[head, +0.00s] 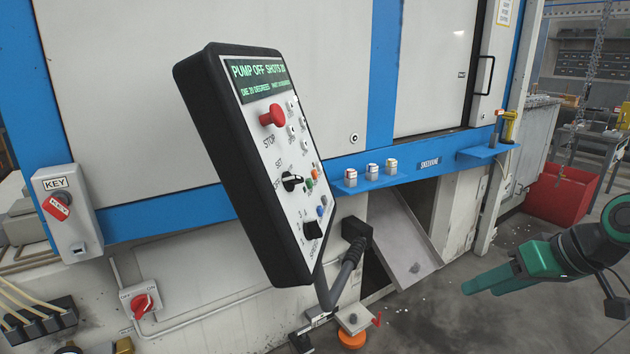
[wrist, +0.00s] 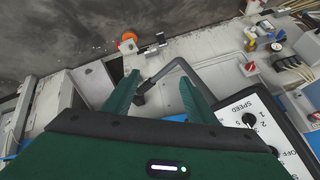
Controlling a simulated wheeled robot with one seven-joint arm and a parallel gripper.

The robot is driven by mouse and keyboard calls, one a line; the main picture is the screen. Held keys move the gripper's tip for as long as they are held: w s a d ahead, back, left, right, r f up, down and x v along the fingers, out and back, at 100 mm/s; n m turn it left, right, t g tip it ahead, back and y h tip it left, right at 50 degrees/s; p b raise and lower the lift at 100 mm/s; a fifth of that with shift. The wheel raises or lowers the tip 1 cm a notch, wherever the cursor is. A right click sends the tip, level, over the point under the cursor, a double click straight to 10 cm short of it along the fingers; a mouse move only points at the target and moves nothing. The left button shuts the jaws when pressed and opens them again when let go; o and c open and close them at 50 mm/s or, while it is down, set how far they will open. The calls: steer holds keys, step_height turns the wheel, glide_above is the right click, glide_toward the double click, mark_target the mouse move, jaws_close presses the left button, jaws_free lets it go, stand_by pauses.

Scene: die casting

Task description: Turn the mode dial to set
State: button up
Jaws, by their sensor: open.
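The mode dial (head: 291,183) is a black knob in the middle of the tilted control pendant (head: 262,160), below the red STOP button. SET is printed at its upper left and OFF at its left; I cannot tell for sure which label it points to. My gripper (head: 480,281) is at the right in the head view, well apart from the pendant. In the wrist view its two green fingers (wrist: 160,92) are spread, with nothing held between them.
A black speed dial (head: 312,230) sits below the mode dial, with small coloured buttons (head: 310,182) beside it. The pendant hangs on a grey bent arm (head: 345,275). A blue ledge (head: 400,172) with several buttons stands behind. A red bin (head: 562,190) is at the right.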

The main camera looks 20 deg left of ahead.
steer(key=w+a+r+n+y, duration=0.1)
steer(key=a+r+n+y, duration=0.15)
steer(key=a, duration=0.45)
steer(key=w+a+r+n+y, duration=0.1)
steer(key=w+a+r+y, duration=0.15)
steer(key=a, duration=0.55)
steer(key=n+g+y, duration=0.2)
steer(key=n+y, duration=0.1)
steer(key=y, duration=0.4)
glide_toward(301, 178)
steer(key=a, duration=0.5)
steer(key=w+a, duration=0.1)
steer(key=a, duration=0.2)
steer(key=shift+a, duration=0.35)
steer(key=shift+c, duration=0.7)
steer(key=c, duration=0.9)
